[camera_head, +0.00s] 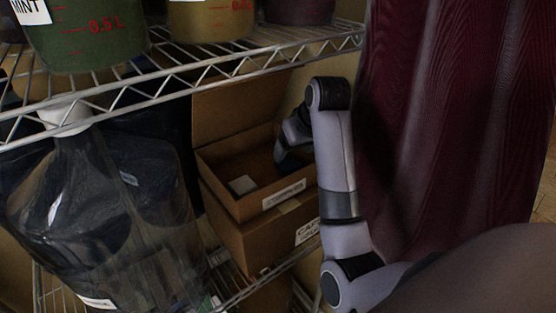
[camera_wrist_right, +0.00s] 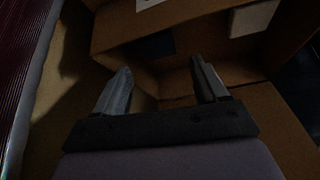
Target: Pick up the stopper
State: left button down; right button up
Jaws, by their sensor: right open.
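I cannot tell for sure which thing is the stopper. A small pale block (camera_head: 242,185) lies in the open cardboard box (camera_head: 237,208) on the lower shelf; a pale block (camera_wrist_right: 253,18) also shows near the top of the right wrist view. A dark piece (camera_wrist_right: 158,45) sits near it, too dim to identify. My right gripper (camera_head: 284,158) reaches over the right side of the open box, partly hidden by its own arm. In the right wrist view its two fingers (camera_wrist_right: 160,85) are apart with nothing between them. My left gripper is out of view.
A wire shelf (camera_head: 215,62) with measuring containers (camera_head: 88,30) runs above the box. A large clear carboy (camera_head: 110,210) with a white top stands left of it. Another closed box (camera_head: 262,238) is underneath. A dark red curtain-like surface (camera_head: 450,110) hangs at right.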

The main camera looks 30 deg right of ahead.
aim_at(288, 163)
jog(key=shift+p+x, duration=0.3)
jog(key=shift+x, duration=3.25)
jog(key=shift+s+d, duration=0.1)
jog(key=c, duration=0.8)
